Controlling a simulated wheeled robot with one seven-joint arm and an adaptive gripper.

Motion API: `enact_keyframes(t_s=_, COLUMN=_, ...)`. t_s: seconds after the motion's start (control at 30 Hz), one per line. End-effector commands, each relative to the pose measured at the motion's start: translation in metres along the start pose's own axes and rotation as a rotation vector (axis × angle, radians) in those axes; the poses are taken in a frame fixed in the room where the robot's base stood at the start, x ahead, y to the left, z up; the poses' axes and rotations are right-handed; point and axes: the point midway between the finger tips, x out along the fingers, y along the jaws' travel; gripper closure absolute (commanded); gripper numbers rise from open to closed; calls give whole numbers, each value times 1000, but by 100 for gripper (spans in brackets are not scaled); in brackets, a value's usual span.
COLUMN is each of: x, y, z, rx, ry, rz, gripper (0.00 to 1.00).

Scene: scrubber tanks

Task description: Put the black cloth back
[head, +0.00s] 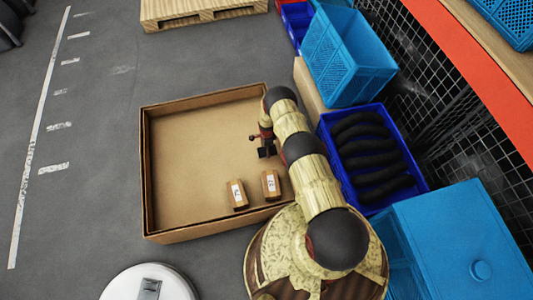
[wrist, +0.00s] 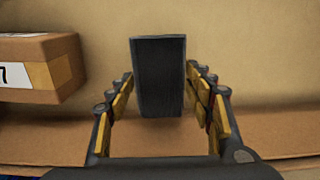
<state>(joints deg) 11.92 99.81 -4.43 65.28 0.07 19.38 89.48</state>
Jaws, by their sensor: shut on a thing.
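The black cloth (wrist: 158,78) shows in the wrist view as a dark, flat-faced rectangular block, upright between the fingers. My gripper (wrist: 160,92) is shut on it, with a finger along each side. In the head view my gripper (head: 266,139) is over the right part of a large open cardboard box (head: 146,190), with the black cloth (head: 267,152) at its tips. I cannot tell whether the cloth touches the box floor.
Two small labelled cartons, one left (head: 237,195) and one right (head: 271,184), stand in the box near its front wall. A blue crate (head: 400,203) of several black curved rolls stands right of my arm. A light-blue crate (head: 345,60) is behind it. The box's left half is clear.

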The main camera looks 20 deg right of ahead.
Motion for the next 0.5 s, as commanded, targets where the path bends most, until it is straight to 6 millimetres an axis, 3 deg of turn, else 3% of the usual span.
enact_keyframes(t_s=0.3, x=35, y=-5, z=0, rx=0, ry=0, rz=0, gripper=75)
enact_keyframes(t_s=0.5, x=35, y=-6, z=0, rx=0, ry=0, rz=-2, gripper=75)
